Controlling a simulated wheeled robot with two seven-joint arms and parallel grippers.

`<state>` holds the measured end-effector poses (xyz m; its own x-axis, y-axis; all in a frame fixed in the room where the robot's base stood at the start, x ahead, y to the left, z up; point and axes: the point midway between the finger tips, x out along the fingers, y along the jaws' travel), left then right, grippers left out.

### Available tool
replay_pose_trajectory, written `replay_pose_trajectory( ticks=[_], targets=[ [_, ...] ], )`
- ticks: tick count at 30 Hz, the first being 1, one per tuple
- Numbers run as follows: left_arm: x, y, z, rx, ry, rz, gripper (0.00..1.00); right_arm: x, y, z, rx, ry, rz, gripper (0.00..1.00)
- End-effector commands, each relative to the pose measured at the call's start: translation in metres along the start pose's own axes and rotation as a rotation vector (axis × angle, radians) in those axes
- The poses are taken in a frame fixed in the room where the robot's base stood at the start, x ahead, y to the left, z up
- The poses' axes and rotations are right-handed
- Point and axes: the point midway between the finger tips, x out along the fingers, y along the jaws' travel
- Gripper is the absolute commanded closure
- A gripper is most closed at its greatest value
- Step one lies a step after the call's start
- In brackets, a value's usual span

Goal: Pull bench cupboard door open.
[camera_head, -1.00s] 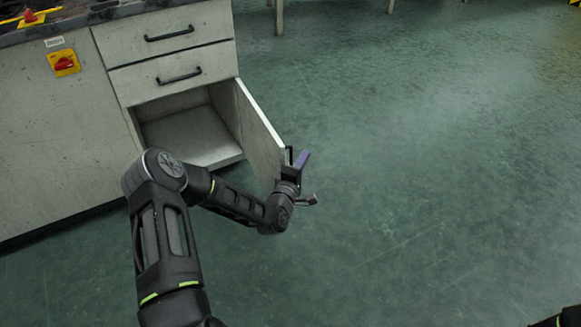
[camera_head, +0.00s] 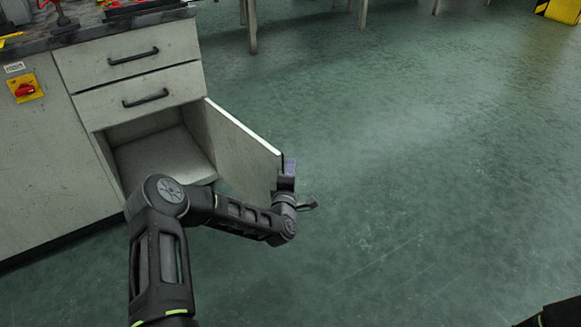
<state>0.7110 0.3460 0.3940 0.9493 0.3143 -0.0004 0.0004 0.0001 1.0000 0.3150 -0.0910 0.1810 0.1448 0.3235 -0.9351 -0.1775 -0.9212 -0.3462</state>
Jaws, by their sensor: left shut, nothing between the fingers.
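The bench cupboard door (camera_head: 235,150) is the grey panel below the drawers. It stands wide open, swung out to the right, and shows the cupboard's empty-looking inside (camera_head: 160,162). My left gripper (camera_head: 288,174) is at the door's free edge, on the far right end of the panel. Its fingers are shut with nothing between them. It looks close against the door edge, but I cannot tell whether it touches. My left forearm hides the lower part of the door and cupboard. The door's handle is not clearly visible.
Two closed drawers with black handles, the upper (camera_head: 133,56) and lower (camera_head: 146,98), sit above the opening. A yellow-and-red switch (camera_head: 25,89) is on the bench front. Green floor (camera_head: 420,180) is clear to the right. Table legs (camera_head: 251,28) stand behind.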

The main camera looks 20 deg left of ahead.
Motion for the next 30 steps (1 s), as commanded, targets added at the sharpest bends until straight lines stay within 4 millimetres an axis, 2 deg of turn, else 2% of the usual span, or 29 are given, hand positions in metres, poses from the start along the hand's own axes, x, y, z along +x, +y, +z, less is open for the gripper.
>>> replay_pose_trajectory(
  ticks=[5,10,12,15,20,30],
  targets=[
    [-0.019,0.003,0.000,0.000,-0.002,-0.002,1.00,-0.009,-0.003,0.001,-0.001,-0.001,0.002,0.64],
    [-0.050,0.003,0.000,0.000,-0.001,-0.004,1.00,-0.019,-0.007,0.002,-0.002,-0.003,0.004,0.64],
    [-0.059,-0.005,-0.001,-0.004,0.002,-0.007,1.00,-0.013,-0.005,0.002,-0.002,-0.002,0.004,0.64],
    [-0.069,-0.004,-0.001,-0.003,0.001,-0.006,1.00,-0.012,-0.004,0.002,-0.001,-0.002,0.003,0.64],
    [-0.075,-0.001,0.000,-0.002,0.001,-0.001,1.00,-0.012,-0.004,0.002,-0.001,-0.001,0.003,0.64],
    [-0.075,0.000,0.000,0.000,0.000,0.000,1.00,-0.012,-0.005,0.001,-0.002,-0.001,0.003,0.64]
  ],
)
